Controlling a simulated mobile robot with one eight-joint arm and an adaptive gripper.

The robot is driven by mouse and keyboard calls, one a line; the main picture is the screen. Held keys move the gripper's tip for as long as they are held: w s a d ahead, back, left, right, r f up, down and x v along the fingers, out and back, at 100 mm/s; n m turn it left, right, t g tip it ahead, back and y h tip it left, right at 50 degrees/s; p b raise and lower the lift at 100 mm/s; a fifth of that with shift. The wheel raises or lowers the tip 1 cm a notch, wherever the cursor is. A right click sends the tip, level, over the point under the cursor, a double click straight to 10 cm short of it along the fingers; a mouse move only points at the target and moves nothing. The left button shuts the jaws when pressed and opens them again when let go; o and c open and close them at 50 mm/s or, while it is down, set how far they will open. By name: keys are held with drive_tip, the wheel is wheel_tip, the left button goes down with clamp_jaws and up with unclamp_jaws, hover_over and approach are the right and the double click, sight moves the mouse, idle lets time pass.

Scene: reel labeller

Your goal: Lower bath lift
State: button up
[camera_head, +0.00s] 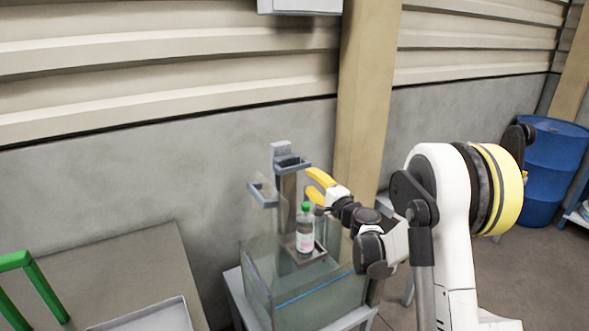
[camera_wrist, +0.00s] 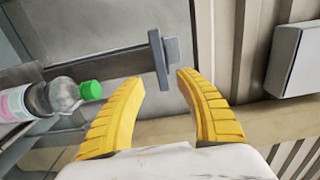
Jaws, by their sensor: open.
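A glass bath (camera_head: 262,293) of water stands on a grey stand, with a blue line along its side. A grey lift column (camera_head: 281,151) with arms rises at its back. The lift's small platform (camera_head: 318,255) bears an upright bottle (camera_head: 305,238) with a green cap and pale label. The bottle also shows in the wrist view (camera_wrist: 45,100). My gripper (camera_head: 315,182), with yellow fingers, is open and empty, right of the column and above the bottle. In the wrist view a short grey bar (camera_wrist: 160,65) lies between and just beyond the fingertips (camera_wrist: 158,82); contact is unclear.
A grey table (camera_head: 130,262) with a metal tray (camera_head: 150,317) and a green frame (camera_head: 40,290) is on the left. A tan post (camera_head: 362,110) stands close behind my gripper. A wall box (camera_head: 300,5) hangs above. A blue barrel (camera_head: 553,165) is far right.

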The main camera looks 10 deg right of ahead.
sight(296, 169)
drive_tip(key=b+x, duration=0.2)
drive_tip(key=x, duration=0.8)
drive_tip(key=shift+w+a+f, duration=0.1)
drive_tip(key=shift+w+a, duration=0.05)
clamp_jaws()
